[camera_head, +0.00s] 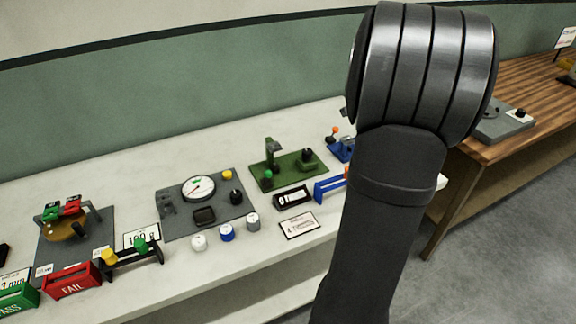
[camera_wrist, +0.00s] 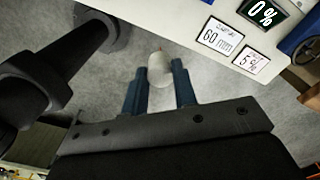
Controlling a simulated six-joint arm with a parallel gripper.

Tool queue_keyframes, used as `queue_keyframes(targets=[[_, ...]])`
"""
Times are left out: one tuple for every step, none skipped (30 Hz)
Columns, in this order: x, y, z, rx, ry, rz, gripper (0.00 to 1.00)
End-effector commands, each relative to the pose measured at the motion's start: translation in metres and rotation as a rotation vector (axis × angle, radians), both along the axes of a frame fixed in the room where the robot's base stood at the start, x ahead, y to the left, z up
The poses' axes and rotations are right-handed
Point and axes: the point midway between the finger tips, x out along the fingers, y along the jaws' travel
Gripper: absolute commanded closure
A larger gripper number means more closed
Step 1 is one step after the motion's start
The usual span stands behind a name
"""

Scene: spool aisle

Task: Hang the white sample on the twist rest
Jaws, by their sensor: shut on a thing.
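My gripper (camera_wrist: 159,66) shows in the wrist view with its two dark blue fingers closed around a small white, rounded piece (camera_wrist: 160,72), which appears to be the white sample. The piece sits between the fingertips, with the grey floor behind it and the white table edge just beyond. In the head view my arm covers the gripper and the piece. I cannot pick out the twist rest for certain in either view.
In the wrist view, cards reading 60 mm (camera_wrist: 220,36) and 5 % (camera_wrist: 251,61) and a 0 % display (camera_wrist: 263,11) lie on the white table. In the head view the white table (camera_head: 120,185) holds a dial gauge (camera_head: 198,188), a green fixture (camera_head: 290,172) and a red FAIL bin (camera_head: 72,283).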

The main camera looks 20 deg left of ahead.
Motion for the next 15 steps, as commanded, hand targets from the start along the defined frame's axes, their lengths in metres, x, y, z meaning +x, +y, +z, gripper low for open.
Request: queue_keyframes(targets=[[0.0, 0.0, 0.0, 0.0, 0.0, 0.0, 0.96], [0.0, 0.0, 0.0, 0.0, 0.0, 0.0, 0.96], [0.0, 0.0, 0.0, 0.0, 0.0, 0.0, 0.96], [0.0, 0.0, 0.0, 0.0, 0.0, 0.0, 0.96], [0.0, 0.0, 0.0, 0.0, 0.0, 0.0, 0.96], [0.0, 0.0, 0.0, 0.0, 0.0, 0.001, 0.96], [0.001, 0.001, 0.0, 0.0, 0.0, 0.002, 0.96], [0.002, 0.003, 0.001, 0.0, 0.0, 0.006, 0.96], [0.005, 0.006, 0.001, 0.0, 0.0, 0.014, 0.96], [0.008, 0.011, 0.002, 0.0, 0.0, 0.022, 0.96], [0.012, 0.016, 0.003, 0.0, 0.001, 0.033, 0.96], [0.018, 0.025, 0.005, 0.0, -0.001, 0.051, 0.96], [0.024, 0.033, 0.007, 0.0, -0.001, 0.068, 0.96], [0.03, 0.042, 0.008, 0.0, 0.0, 0.086, 0.96], [0.038, 0.057, 0.011, 0.0, -0.001, 0.115, 0.96]])
